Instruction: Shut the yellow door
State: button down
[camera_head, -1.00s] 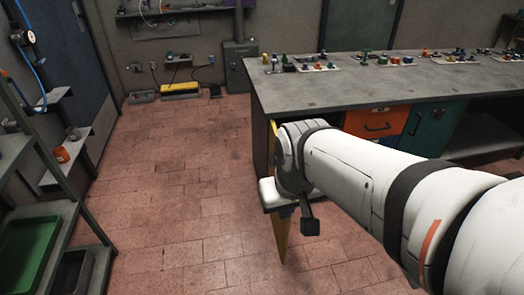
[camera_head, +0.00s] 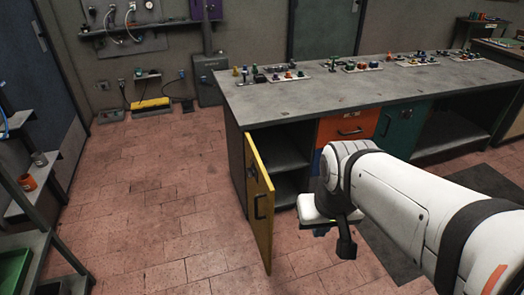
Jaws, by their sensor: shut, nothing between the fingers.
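The yellow door (camera_head: 260,203) stands open at the left front of the grey bench cabinet (camera_head: 240,165), swung out toward me. Behind the door the open compartment (camera_head: 285,165) shows a shelf and looks empty. My gripper (camera_head: 346,246) is shut and empty, hanging low to the right of the door, in front of the cabinet. A clear gap separates it from the door. My arm hides part of the cabinet front.
An orange drawer (camera_head: 348,126) and a green door (camera_head: 400,128) are shut. Several small parts lie on trays (camera_head: 290,77) on the bench top. Shelving (camera_head: 30,215) stands at the left edge. The tiled floor (camera_head: 165,210) left of the door is clear.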

aim_at(261, 191)
jog(key=i, duration=1)
jog(key=z, duration=0.05)
